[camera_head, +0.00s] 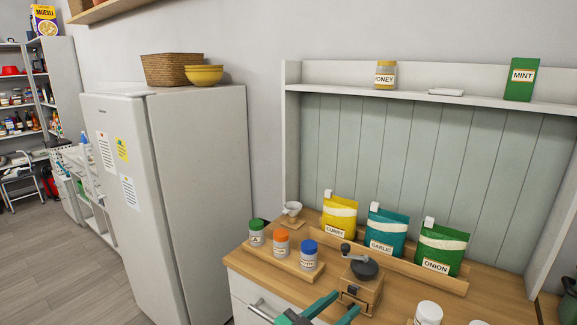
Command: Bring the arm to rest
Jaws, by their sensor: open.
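My gripper (346,302) shows at the bottom edge of the view, in teal and dark parts. Its two fingers are apart and I see nothing between them. It is in front of the wooden counter's (262,265) small coffee grinder (361,284), overlapping its lower left in the picture; I cannot tell whether they touch. The rest of my arm is cut off by the lower edge.
A wooden tray (290,270) holds three jars with green, orange and blue lids. A rack (455,284) holds curry, garlic and onion packets. White-lidded jars (428,313) stand at lower right. A shelf (335,88) bears honey and mint. A fridge (200,190) stands left; floor (75,270) beyond is clear.

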